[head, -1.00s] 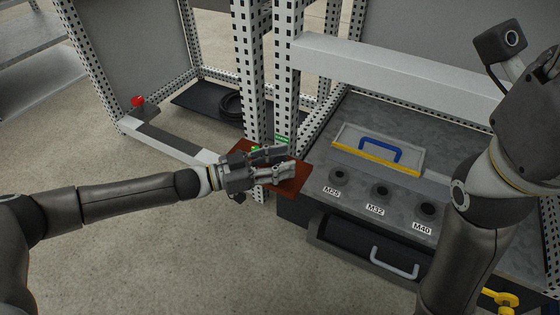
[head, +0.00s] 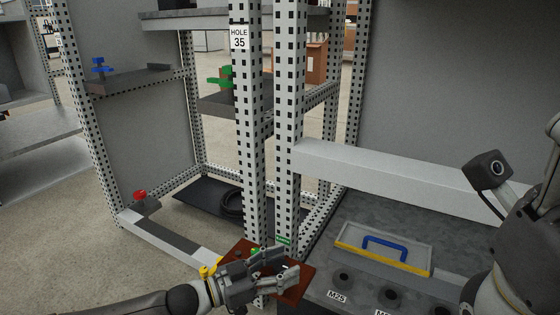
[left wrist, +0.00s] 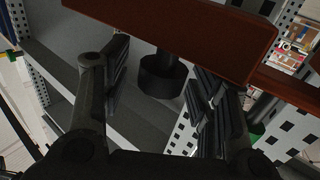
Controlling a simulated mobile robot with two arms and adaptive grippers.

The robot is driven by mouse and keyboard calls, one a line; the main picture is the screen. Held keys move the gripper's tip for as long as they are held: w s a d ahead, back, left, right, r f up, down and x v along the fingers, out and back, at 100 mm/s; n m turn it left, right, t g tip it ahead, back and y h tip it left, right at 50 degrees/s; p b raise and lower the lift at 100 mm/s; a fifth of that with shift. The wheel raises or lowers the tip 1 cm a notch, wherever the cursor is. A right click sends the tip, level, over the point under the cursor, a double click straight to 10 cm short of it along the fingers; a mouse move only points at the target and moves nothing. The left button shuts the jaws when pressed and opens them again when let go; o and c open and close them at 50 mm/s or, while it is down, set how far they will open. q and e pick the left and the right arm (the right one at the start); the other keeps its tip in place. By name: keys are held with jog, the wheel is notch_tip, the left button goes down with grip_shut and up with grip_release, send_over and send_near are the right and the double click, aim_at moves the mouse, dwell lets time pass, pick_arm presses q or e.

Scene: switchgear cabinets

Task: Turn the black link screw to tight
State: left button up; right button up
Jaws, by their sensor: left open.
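A black round screw knob (left wrist: 160,78) hangs on a short stem below a red-brown plate (left wrist: 185,25) in the left wrist view. My left gripper (left wrist: 157,92) is open, with one finger on each side of the knob. Gaps show beside the knob, and I see no grip on it. In the head view my left gripper (head: 285,267) is at the red-brown plate (head: 300,290) by the perforated posts. The knob is hidden there. My right arm shows at the right edge, but its gripper is not in view.
Perforated posts (head: 287,120) stand just behind my left gripper. To the right lies a grey bench with a blue-handled case (head: 385,249) and labelled holes. A red knob (head: 140,195), a yellow knob (head: 205,271) and a green knob (head: 222,78) sit on the frame.

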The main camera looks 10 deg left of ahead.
pick_arm(q)
jog(key=shift+n+t+y, duration=0.8)
jog(key=shift+t, duration=0.2)
jog(key=shift+r+n+t+y+p, duration=0.1)
jog(key=shift+n+t+y+p, duration=1.15)
jog(key=shift+y, duration=0.35)
jog(key=shift+s+a, duration=0.15)
jog(key=p+v, duration=0.5)
jog(key=v, duration=0.5)
jog(key=w+d+r+m+t+h+b, duration=0.1)
jog(key=w+d+r+t+b, duration=0.15)
jog(key=r, duration=0.55)
jog(key=w+d+r+m+t+h+b, duration=0.1)
jog(key=d+r+h, duration=0.15)
jog(key=r, duration=0.65)
jog(key=s+d+r+m+t+h+b, duration=0.1)
jog(key=s+r, duration=0.1)
jog(key=r, duration=0.5)
jog(key=s+d+r+t+h+b, duration=0.1)
jog(key=r+t+h, duration=0.1)
jog(key=r, duration=0.6)
jog(key=shift+s+r+m, duration=0.3)
jog(key=shift+s+m, duration=0.05)
